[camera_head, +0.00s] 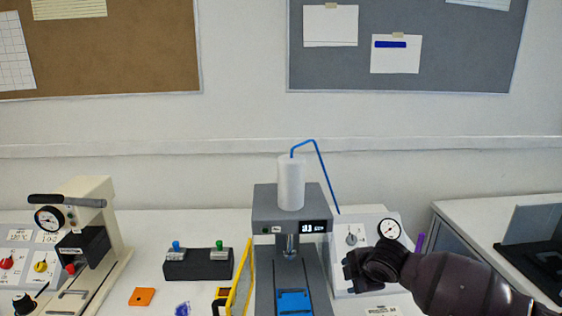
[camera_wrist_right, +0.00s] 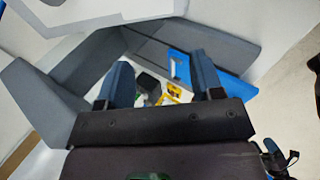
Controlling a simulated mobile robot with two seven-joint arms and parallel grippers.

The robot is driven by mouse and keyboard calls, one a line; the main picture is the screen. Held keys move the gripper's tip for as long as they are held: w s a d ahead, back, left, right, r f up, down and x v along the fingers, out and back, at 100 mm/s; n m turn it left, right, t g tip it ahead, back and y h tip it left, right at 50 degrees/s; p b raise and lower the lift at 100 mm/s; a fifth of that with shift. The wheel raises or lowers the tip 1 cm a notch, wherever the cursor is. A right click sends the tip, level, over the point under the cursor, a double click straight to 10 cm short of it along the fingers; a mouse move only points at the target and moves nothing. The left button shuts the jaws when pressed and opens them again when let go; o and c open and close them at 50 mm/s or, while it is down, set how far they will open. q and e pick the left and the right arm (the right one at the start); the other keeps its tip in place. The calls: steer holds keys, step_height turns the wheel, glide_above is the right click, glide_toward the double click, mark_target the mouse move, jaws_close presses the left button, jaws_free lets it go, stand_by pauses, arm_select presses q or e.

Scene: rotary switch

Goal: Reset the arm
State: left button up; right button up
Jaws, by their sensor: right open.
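My right gripper (camera_head: 352,268) comes in from the right in the head view, in front of the pale sloped panel (camera_head: 338,284). That panel carries a rotary knob (camera_head: 351,239) just above the gripper and a round gauge (camera_head: 389,229). The gripper and wrist hide part of the panel's lower face. In the wrist view the two fingers of my right gripper (camera_wrist_right: 160,84) stand apart with nothing held between them. Whether the gripper touches the panel cannot be told. My left gripper is not in view.
A grey machine (camera_head: 262,220) with a white cylinder (camera_head: 291,183) and blue tube stands left of the gripper. Further left are a black box with levers (camera_head: 198,265), a beige press (camera_head: 95,215) and a panel with red and yellow knobs (camera_head: 18,262). An orange square (camera_head: 141,296) lies on the table.

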steer(key=s+a+f+m, duration=0.1)
steer(key=s, duration=0.2)
steer(key=s+a+f, duration=0.1)
steer(key=s+f, duration=0.1)
steer(key=s, duration=0.1)
steer(key=s+a+f+m+g, duration=0.1)
steer(key=s+a+f, duration=0.1)
steer(key=s, duration=0.1)
steer(key=shift+s+f+m+y, duration=0.1)
steer(key=shift+f+m+y, duration=0.05)
steer(key=shift+m+y, duration=0.2)
steer(key=s+f+m, duration=0.2)
steer(key=s+m, duration=0.2)
steer(key=s, duration=0.6)
steer(key=s+d+m+g+h, duration=0.1)
steer(key=s+d+m+h, duration=0.1)
steer(key=s+d+m, duration=0.65)
steer(key=s+d+m+g+h, duration=0.2)
steer(key=s+d+m, duration=0.2)
steer(key=s, duration=1)
steer(key=w+f+t, duration=0.7)
steer(key=f+t, duration=0.1)
steer(key=f, duration=0.2)
steer(key=shift+w+y, duration=0.2)
steer(key=shift+y, duration=0.15)
steer(key=shift+a+f, duration=0.1)
